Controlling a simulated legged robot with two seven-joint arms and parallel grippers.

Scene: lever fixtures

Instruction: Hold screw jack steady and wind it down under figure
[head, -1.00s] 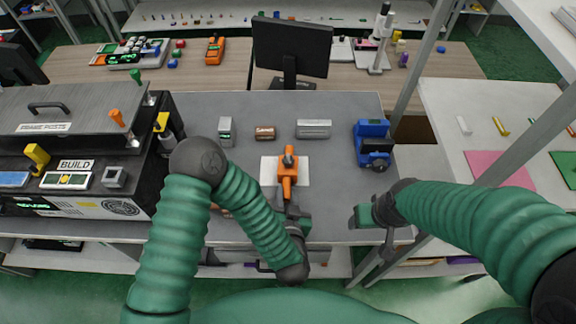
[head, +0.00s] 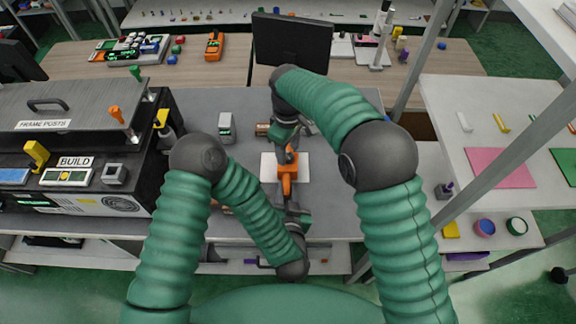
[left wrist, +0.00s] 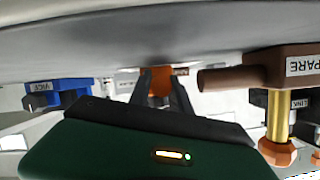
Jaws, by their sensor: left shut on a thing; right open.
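The orange screw jack (head: 287,176) stands on a white plate (head: 268,168) on the grey bench. My left gripper (head: 289,197) reaches it from the near side and is shut on its lower part. In the left wrist view, the two dark fingers close around an orange part of the jack (left wrist: 159,82). No figure can be made out.
A black monitor (head: 292,40) stands behind the bench. A grey block (head: 226,127) sits left of my right gripper. In the left wrist view, a blue vice (left wrist: 72,90) is at left and a brown piece marked SPARE (left wrist: 262,70) at right. The BUILD machine (head: 75,195) fills the left.

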